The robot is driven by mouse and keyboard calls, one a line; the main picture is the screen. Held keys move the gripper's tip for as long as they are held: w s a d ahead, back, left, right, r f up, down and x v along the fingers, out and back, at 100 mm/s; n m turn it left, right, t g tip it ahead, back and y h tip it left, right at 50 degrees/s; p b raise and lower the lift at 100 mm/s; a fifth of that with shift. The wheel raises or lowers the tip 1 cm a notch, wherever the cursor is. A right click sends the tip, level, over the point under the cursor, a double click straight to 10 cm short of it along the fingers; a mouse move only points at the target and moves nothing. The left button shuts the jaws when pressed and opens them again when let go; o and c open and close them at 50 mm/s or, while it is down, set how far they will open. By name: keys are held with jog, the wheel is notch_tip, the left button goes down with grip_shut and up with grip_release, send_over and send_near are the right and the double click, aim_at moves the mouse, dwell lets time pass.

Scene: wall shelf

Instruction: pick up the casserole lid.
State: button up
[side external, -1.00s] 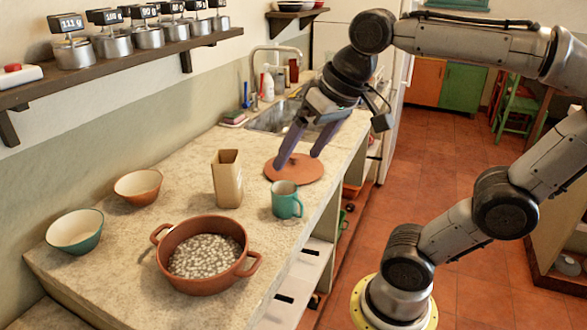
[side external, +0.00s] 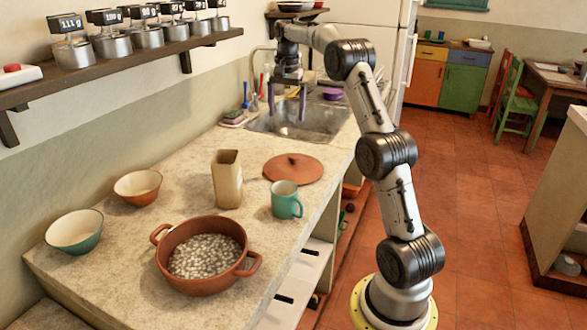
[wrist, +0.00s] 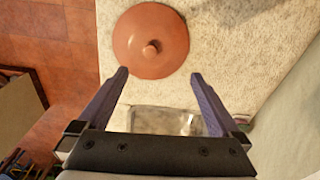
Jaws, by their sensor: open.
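The casserole lid (side external: 293,168) is a round terracotta disc with a small knob, lying flat on the counter behind the teal mug. In the wrist view the lid (wrist: 150,40) is at the top centre, with its knob showing beyond my fingertips. My gripper (side external: 288,112) hangs above the sink with its fingers pointing down, apart from the lid. In the wrist view my gripper (wrist: 159,74) is open, with nothing between its fingers. The terracotta casserole pot (side external: 205,257) stands uncovered at the counter's front, filled with pale, bean-like pieces.
A teal mug (side external: 286,200) and a tan carton-shaped container (side external: 227,180) stand close in front of the lid. Two bowls, one brown (side external: 138,186) and one teal (side external: 75,231), sit at the left. The sink (side external: 300,123) lies behind the lid; a shelf of canisters (side external: 120,48) is above.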

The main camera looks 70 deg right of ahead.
notch_tip(320, 180, down, 3)
jog(key=s+d, duration=0.2)
send_over(294, 156)
jog(key=shift+m, duration=0.3)
jog(key=f, duration=0.7)
jog(key=shift+s+d+f, duration=0.1)
jog(key=shift+d+f, duration=0.1)
jog(key=shift+f, duration=0.1)
jog(key=shift+w+a+f, duration=0.1)
jog(key=shift+f, duration=1.35)
jog(key=shift+w+f, duration=0.1)
jog(key=shift+f, duration=1.35)
jog(key=shift+c, duration=0.2)
jog(key=shift+f, duration=0.1)
jog(key=c, duration=1.4)
grip_shut()
jog(key=shift+a+g+y, duration=0.1)
jog(key=shift+g+y, duration=0.2)
